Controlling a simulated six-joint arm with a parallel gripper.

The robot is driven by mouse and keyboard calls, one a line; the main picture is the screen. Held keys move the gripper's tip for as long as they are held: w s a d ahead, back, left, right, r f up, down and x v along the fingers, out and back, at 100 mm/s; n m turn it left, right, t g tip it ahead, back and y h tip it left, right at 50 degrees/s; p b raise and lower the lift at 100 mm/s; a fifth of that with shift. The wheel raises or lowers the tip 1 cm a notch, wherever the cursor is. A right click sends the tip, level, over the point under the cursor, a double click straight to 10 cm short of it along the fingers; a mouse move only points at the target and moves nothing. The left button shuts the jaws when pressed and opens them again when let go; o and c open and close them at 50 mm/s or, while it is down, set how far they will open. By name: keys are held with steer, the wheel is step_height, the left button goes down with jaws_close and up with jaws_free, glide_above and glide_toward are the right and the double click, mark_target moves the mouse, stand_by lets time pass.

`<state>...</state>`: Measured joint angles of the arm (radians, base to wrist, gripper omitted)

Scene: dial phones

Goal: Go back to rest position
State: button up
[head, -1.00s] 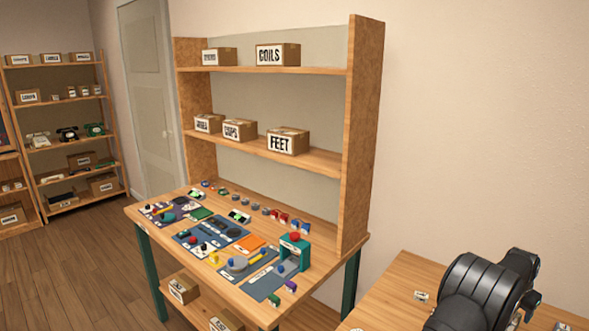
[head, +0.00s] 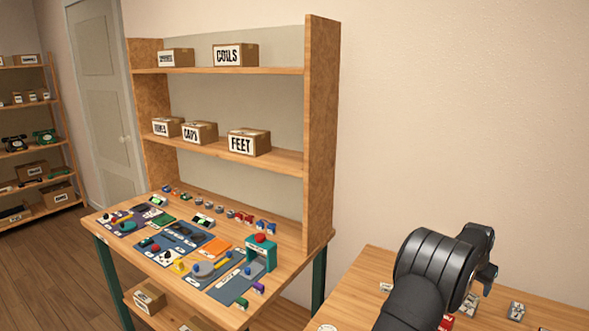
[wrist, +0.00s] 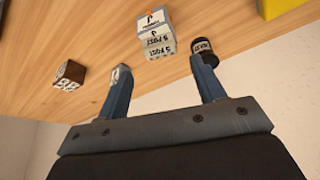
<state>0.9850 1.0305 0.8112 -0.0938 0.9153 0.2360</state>
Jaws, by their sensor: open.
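My gripper (wrist: 162,85) shows in the wrist view with its two blue fingers apart and nothing between them. In the head view my black arm rises at the lower right over a wooden table (head: 350,290), and the fingers cannot be made out there. In the wrist view, small printed boxes (wrist: 155,35) lie beyond the fingertips. A dark cylinder with a label (wrist: 203,47) appears close to the right fingertip; I cannot tell whether they touch. A small brown box (wrist: 70,75) is left of the left finger.
A workbench (head: 290,235) with phone parts on coloured mats stands at the left of my arm. Its shelves hold labelled boxes, such as FEET (head: 249,143) and COILS (head: 235,55). A yellow item (wrist: 285,8) is at the wrist view's top right.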

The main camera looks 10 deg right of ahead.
mark_target(472, 295)
steer(key=x, duration=0.6)
steer(key=shift+f, duration=0.2)
step_height(472, 295, up, 5)
steer(key=shift+a+f, duration=0.1)
steer(key=shift+f, duration=0.15)
steer(key=s+r, duration=0.7)
steer(key=s, duration=0.4)
steer(key=w+a+f, duration=0.2)
steer(key=w+a, duration=0.2)
steer(key=a, duration=0.6)
steer(key=w+a+f+n, duration=0.1)
steer(key=w+a+f, duration=0.2)
steer(key=a, duration=0.7)
steer(key=w+a+f, duration=0.2)
steer(key=w+a, duration=0.4)
steer(key=a, duration=0.5)
steer(key=shift+w+f+n+t+y, duration=0.3)
steer(key=shift+w+f+n, duration=0.05)
steer(key=shift+f+n, duration=0.05)
stand_by(2.1)
